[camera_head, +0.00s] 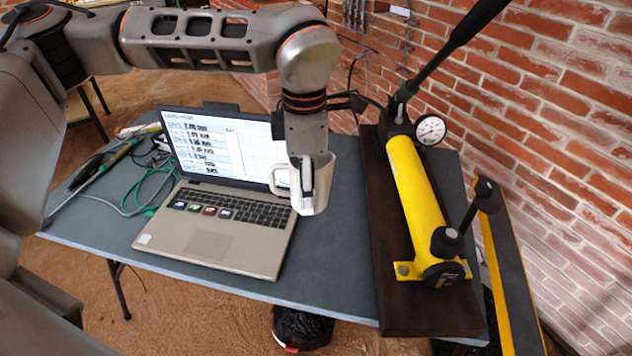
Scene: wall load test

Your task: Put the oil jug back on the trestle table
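The oil jug (322,190) is a cream-coloured, open-topped jug with its handle on the left side. It is upright over the right edge of the laptop. My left gripper (303,185) points down at the jug, with a finger in front of its side; it appears shut on the jug. The far finger is hidden. The trestle table (335,275) has a blue-grey top. I cannot tell whether the jug's base touches the table or hangs just above it. My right gripper is not in view.
An open laptop (207,243) is left of the jug. A yellow hand pump (415,195) with a gauge (430,130) stands on a dark board (388,265) to the right. Cables (150,190) and tools lie at the left. Bare tabletop shows between laptop and board. A brick wall (550,130) is behind.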

